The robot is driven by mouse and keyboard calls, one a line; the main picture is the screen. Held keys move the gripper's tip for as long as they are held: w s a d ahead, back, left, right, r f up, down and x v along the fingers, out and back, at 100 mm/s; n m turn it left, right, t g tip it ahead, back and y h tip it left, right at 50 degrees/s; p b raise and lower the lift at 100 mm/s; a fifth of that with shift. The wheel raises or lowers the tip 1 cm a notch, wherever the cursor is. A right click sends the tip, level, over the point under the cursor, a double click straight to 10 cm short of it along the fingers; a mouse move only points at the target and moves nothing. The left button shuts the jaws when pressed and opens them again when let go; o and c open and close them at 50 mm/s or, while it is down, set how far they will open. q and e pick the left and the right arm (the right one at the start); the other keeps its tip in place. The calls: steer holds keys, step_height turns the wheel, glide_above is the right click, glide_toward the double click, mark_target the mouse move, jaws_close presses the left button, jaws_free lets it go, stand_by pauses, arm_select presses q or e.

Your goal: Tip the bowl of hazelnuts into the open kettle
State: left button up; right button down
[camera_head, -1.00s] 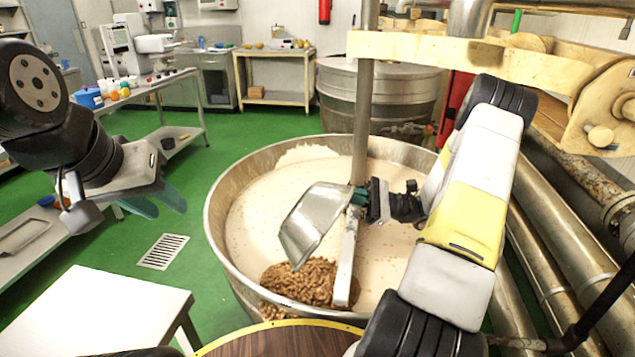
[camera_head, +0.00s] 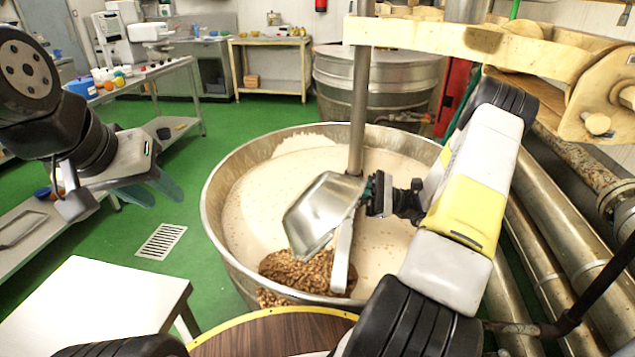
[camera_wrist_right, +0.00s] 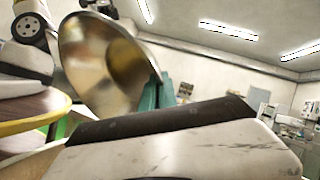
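The steel bowl (camera_head: 322,212) is tipped steeply over the open kettle (camera_head: 213,215), and its inside looks bare in the right wrist view (camera_wrist_right: 100,62). My right gripper (camera_head: 368,192) is shut on the bowl's rim; its green fingers (camera_wrist_right: 155,95) show in the right wrist view. Hazelnuts (camera_head: 295,272) lie in a heap on the pale nougat (camera_head: 265,200) near the kettle's front wall, with some at or over the front rim. My left gripper (camera_head: 150,190) is open and empty, left of the kettle over the floor.
A pale mixer arm (camera_head: 342,255) and vertical shaft (camera_head: 359,100) stand in the kettle beside the bowl. A wooden round top with yellow edge (camera_head: 270,335) is in front. A white table (camera_head: 100,300) stands front left. Pipes (camera_head: 560,240) run along the right.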

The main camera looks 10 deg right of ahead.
steer(key=m+h, duration=0.1)
steer(key=r+m+h, duration=0.1)
steer(key=h, duration=0.1)
steer(key=r+m+h, duration=0.1)
steer(key=h, duration=0.1)
steer(key=shift+t, duration=0.4)
steer(key=m+h, duration=0.1)
steer(key=h, duration=0.1)
steer(key=r+g+h, duration=0.1)
steer(key=h, duration=0.1)
steer(key=shift+m, duration=0.4)
steer(key=h, duration=0.1)
steer(key=r+m+g+h, duration=0.1)
steer(key=shift+a+h, duration=0.1)
steer(key=shift+h, duration=0.2)
steer(key=g+h, duration=0.1)
steer(key=h, duration=0.1)
steer(key=r+m+g+h, duration=0.1)
steer(key=h, duration=0.2)
steer(key=shift+r+m+g+h, duration=0.25)
steer(key=shift+m+g+h, duration=0.05)
steer(key=shift+m+g, duration=0.1)
steer(key=g+h, duration=0.1)
steer(key=r+m+g+h, duration=0.1)
steer(key=h, duration=0.1)
steer(key=shift+w, duration=0.1)
steer(key=shift+r+m+g+h, duration=0.3)
steer(key=shift+g+h, duration=0.3)
steer(key=shift+h, duration=0.2)
